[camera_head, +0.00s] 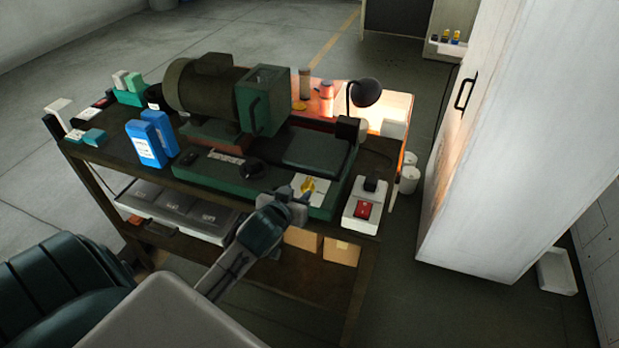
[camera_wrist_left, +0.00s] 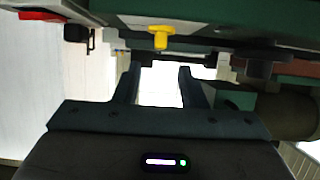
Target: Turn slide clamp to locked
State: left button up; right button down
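The slide clamp appears as a small yellow lever (camera_head: 308,187) on a white plate at the front of the green machine bed (camera_head: 200,172). In the left wrist view the yellow lever (camera_wrist_left: 160,39) is at the top middle, beyond the fingertips. My left gripper (camera_head: 294,193) is at the bed's front edge, just left of and in front of the lever. In the left wrist view its two fingers (camera_wrist_left: 160,72) stand apart with nothing between them. Whether a finger touches the bed cannot be told. My right gripper is not in view.
A switch box (camera_head: 362,209) with a red button stands right of the bed. Blue bottles (camera_head: 146,143) stand left, and a black lamp (camera_head: 365,93) leans over at the back right. A white cabinet (camera_head: 510,150) is right of the bench.

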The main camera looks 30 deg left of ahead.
aim_at(307, 182)
pick_arm(q)
jog(key=p+x, duration=0.3)
jog(key=x, duration=0.6)
jog(key=shift+w+f, duration=0.1)
grip_shut()
